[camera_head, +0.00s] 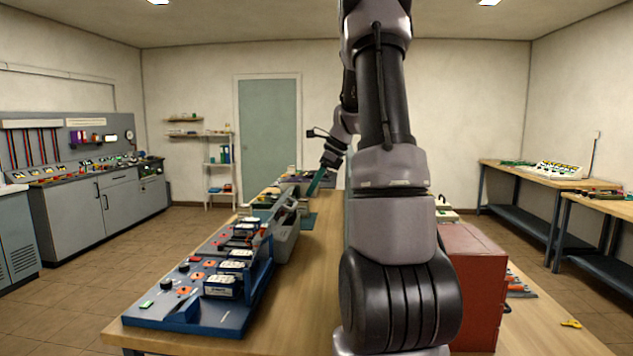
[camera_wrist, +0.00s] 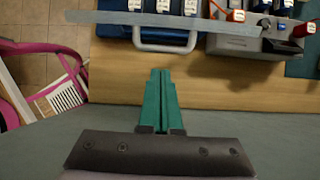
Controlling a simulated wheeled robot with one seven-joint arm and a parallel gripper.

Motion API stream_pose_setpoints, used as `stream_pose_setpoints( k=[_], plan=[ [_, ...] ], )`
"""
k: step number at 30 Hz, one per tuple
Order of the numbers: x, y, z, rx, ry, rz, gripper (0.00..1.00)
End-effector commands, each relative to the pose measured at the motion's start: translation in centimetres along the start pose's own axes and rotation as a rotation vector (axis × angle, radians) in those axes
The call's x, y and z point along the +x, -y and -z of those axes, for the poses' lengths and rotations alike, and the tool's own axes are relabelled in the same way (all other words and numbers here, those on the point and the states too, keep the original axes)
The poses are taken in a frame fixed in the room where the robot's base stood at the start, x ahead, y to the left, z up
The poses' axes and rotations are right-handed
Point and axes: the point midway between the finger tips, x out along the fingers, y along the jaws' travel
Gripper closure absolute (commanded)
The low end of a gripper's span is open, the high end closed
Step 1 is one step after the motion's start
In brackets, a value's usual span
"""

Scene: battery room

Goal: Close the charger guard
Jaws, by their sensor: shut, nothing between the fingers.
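My gripper (camera_head: 317,186) is far down the long wooden table in the head view, with its green fingers pointing down and left. In the wrist view its green fingers (camera_wrist: 160,92) lie together over bare wood, shut and empty. A blue charger bench unit (camera_head: 190,305) stands on the table's left side. In the wrist view a flat grey bar (camera_wrist: 180,22) crosses above a blue unit with a grey loop handle (camera_wrist: 165,47); it may be the charger guard, but I cannot tell. The fingertips are apart from both. My arm hides part of the table in the head view.
A grey box (camera_wrist: 245,42) with coloured plugs stands at the upper right of the wrist view. A pink frame (camera_wrist: 70,58) is at its left. A red cabinet (camera_head: 470,270) stands on the table right of my arm. The table's middle strip is bare.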

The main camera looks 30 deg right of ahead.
Motion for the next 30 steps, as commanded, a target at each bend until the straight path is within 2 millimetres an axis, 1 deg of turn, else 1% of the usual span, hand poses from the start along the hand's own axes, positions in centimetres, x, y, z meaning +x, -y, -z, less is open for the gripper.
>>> stream_pose_setpoints(
  k=[1,3,6,10,14,23,30],
  plan=[
    [1.1,-0.1,0.1,0.000,-0.001,-0.004,1.00],
    [2.2,-0.1,0.0,-0.001,-0.001,-0.003,1.00],
    [3.6,-0.1,0.0,0.000,0.000,-0.003,1.00],
    [4.6,0.0,0.0,0.000,0.000,-0.001,1.00],
    [5.0,0.0,0.0,-0.001,-0.001,0.001,1.00],
    [5.0,0.0,0.0,-0.002,-0.001,0.001,1.00],
    [4.8,0.0,-1.0,-0.007,-0.041,0.001,1.00]
  ],
)
